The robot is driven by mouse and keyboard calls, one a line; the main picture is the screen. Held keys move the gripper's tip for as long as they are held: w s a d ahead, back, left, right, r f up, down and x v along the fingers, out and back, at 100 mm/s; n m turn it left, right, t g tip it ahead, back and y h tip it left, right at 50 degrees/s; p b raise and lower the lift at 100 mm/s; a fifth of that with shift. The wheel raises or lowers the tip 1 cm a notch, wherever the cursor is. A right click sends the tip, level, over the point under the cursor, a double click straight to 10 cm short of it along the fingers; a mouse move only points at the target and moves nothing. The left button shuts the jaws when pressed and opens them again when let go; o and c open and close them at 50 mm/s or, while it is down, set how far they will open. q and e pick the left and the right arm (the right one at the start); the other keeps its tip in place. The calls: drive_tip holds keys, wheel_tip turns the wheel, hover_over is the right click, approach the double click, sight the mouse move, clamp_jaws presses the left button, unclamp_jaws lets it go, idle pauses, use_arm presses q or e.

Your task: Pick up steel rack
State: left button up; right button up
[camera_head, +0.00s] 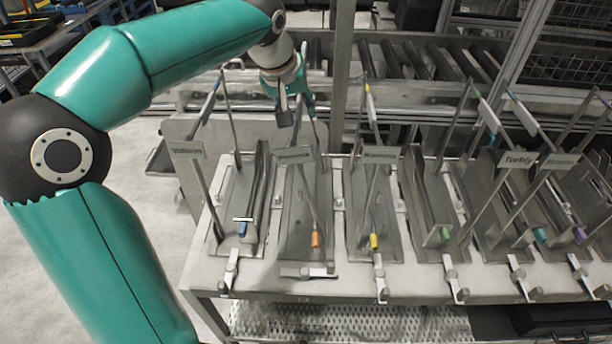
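Several steel racks stand in a row on a pale bench. Each is a grey tray with thin uprights, a name plate and a coloured tag: blue-tagged rack (232,200), orange-tagged rack (297,220), yellow-tagged rack (370,205), green-tagged rack (428,200), then teal- and purple-tagged ones at right. My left gripper (295,108) is at the top rear of the orange-tagged rack, where its handle is hidden behind the fingers. I cannot tell whether the fingers grip it. My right gripper is not in view.
The bench (330,285) has small metal latches along its front edge and a perforated shelf below. A roller conveyor (420,60) runs behind the racks, with a steel post (341,70) in front of it. Neighbouring rack uprights stand close on both sides of the gripper.

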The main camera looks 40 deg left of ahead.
use_arm(q)
drive_tip(key=shift+x, duration=1.1)
clamp_jaws()
drive_tip(key=shift+w+r, duration=0.15)
